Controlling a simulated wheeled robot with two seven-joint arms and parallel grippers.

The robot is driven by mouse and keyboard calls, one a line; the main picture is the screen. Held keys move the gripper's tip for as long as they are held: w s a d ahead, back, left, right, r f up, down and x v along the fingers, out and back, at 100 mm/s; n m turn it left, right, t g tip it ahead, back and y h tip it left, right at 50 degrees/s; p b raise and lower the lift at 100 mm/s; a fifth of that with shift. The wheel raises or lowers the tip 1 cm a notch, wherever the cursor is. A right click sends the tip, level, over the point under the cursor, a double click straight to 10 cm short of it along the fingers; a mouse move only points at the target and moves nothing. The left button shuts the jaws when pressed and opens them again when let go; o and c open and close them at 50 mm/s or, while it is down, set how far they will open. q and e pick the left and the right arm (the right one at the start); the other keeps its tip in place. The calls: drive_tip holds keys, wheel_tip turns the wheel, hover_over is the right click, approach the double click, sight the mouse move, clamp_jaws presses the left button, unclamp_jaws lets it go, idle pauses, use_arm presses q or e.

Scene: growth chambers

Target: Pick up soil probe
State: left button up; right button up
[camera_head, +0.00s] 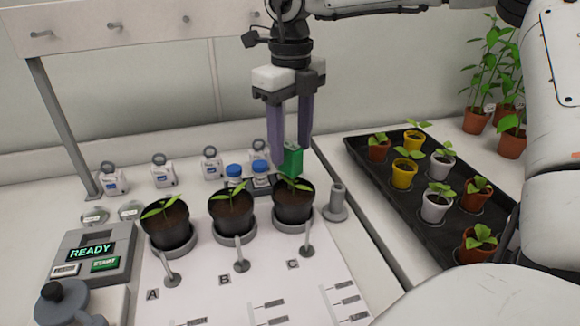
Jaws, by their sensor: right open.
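The soil probe appears to be the green block (292,163) just behind or at the back rim of the pot at C (294,208). Its lower end is hidden by the pot and leaves, so I cannot tell whether it is in the soil. My right gripper (291,152) points down over it with its two purple fingers apart, one on each side of the green block's top. The jaws are open, and I cannot tell whether either finger touches it. My left gripper is not in view.
Black pots with seedlings stand at A (169,224) and B (231,212). A grey post (337,203) stands right of C. Blue-capped bottles (234,170) are close behind. A black tray (395,222) of small pots lies right. A READY console (92,254) is at left.

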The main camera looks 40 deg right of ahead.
sight(290, 178)
drive_tip(key=shift+f, duration=1.5)
drive_tip(key=shift+w, duration=0.1)
clamp_jaws()
drive_tip(key=shift+r, duration=0.1)
